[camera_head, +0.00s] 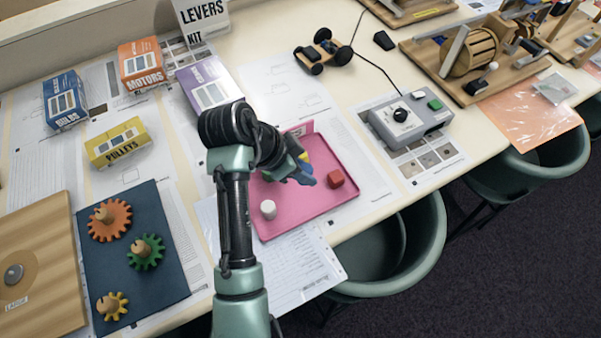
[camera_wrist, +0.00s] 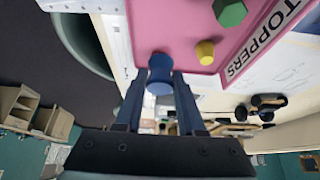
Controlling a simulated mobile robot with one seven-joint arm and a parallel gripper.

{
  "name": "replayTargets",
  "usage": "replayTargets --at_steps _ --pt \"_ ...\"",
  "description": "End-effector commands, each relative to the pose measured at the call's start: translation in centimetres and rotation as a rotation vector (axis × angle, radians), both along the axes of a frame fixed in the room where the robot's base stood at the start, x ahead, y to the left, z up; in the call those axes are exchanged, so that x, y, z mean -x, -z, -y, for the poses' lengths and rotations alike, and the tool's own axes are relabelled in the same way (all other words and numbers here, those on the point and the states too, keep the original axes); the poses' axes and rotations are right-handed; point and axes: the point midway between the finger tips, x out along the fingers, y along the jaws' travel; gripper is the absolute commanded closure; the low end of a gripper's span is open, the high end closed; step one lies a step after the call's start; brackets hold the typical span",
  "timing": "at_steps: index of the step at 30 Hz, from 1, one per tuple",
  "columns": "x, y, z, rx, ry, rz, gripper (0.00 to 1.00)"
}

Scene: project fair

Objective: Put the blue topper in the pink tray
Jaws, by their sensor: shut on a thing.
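My gripper (camera_wrist: 159,88) is shut on the blue topper (camera_wrist: 160,72), a small blue cylinder between its fingertips in the wrist view. In the head view my gripper (camera_head: 304,174) is over the pink tray (camera_head: 295,218); I cannot tell the topper apart from the dark blue fingers there. The pink tray also fills the upper middle of the wrist view (camera_wrist: 185,25), with a "TOPPERS" label on its rim. I cannot tell whether the topper touches the tray floor.
The tray holds a white topper (camera_head: 268,209), a red topper (camera_head: 335,178), a green topper (camera_wrist: 230,12) and a yellow topper (camera_wrist: 205,52). A grey control box (camera_head: 410,117) stands right of the tray. A purple box (camera_head: 209,86) stands behind. A chair (camera_head: 395,250) is in front.

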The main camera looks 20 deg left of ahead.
Motion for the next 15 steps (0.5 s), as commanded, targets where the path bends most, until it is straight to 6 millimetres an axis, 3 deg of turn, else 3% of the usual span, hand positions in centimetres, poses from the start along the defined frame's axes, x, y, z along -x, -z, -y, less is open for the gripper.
replayTargets --at_steps 3,15 --pt "0.1 2.4 0.1 0.002 -0.001 -0.007 1.0" --pt "0.1 7.3 0.1 0.0 -0.003 -0.004 1.0"
